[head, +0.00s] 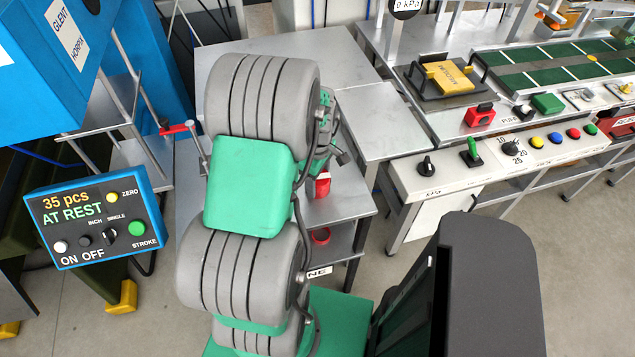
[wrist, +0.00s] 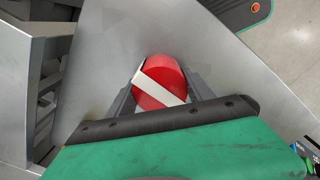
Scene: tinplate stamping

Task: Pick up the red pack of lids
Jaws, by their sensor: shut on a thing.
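The red pack of lids (wrist: 166,72) is a red cylinder with a white diagonal band, seen in the wrist view between my fingers. My gripper (wrist: 163,86) is shut on it, one finger on each side. In the head view a red piece with a white mark (head: 322,187) shows just right of my arm and looks like the same pack. My arm hides most of the gripper there. I cannot tell whether the pack touches the grey metal surface (wrist: 120,35) behind it.
A red ring (head: 320,236) lies on a lower shelf. A control box (head: 95,218) reading "35 pcs AT REST" stands left, by a blue machine (head: 150,70). At right, a bench with knobs and buttons (head: 537,140) carries a yellow block (head: 449,77) and a green conveyor (head: 545,62).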

